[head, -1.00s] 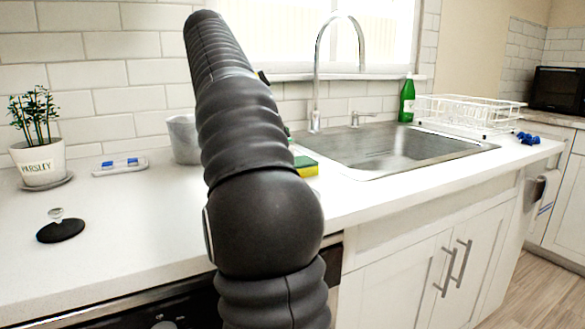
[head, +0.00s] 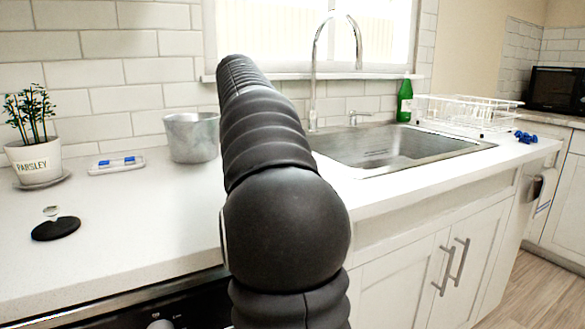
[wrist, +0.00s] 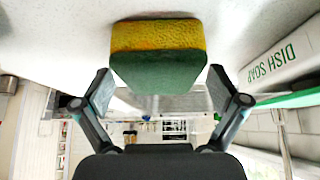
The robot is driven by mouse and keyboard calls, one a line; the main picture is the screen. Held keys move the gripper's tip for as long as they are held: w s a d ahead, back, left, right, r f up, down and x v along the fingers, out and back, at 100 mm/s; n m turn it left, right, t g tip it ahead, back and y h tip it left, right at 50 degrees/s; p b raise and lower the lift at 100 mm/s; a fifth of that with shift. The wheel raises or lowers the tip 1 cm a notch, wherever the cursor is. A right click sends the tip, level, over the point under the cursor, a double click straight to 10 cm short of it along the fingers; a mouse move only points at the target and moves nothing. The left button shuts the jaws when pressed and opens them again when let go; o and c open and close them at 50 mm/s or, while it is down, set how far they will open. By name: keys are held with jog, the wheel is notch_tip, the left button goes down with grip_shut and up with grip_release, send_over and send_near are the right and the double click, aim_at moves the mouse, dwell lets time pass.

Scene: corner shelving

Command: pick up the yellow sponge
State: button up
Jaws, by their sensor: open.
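The yellow sponge (wrist: 158,40), yellow with a green layer, shows in the wrist view at the upper middle, against the white counter surface. My gripper (wrist: 160,88) is open and empty. Its two fingers stand apart to the left and right of the sponge's lower, green part in the picture, with gaps at both sides. I cannot tell how far the fingertips reach along the sponge. In the head view my arm hides both the sponge and my gripper.
In the head view a metal pot (head: 191,138) stands left of my arm and the sink (head: 400,146) is to the right. The front left counter (head: 140,220) is mostly clear.

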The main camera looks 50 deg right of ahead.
jog(key=c, duration=0.8)
jog(key=shift+r, duration=0.1)
jog(key=shift+r, duration=0.45)
notch_tip(320, 180, up, 4)
jog(key=shift+s+d+f+p, duration=0.1)
jog(key=shift+s+f+p, duration=0.1)
jog(key=shift+p, duration=0.2)
jog(key=s+d+r, duration=0.6)
jog(key=s, duration=0.3)
jog(key=shift+s+r, duration=0.2)
jog(key=shift+s, duration=0.05)
jog(key=shift+c, duration=0.4)
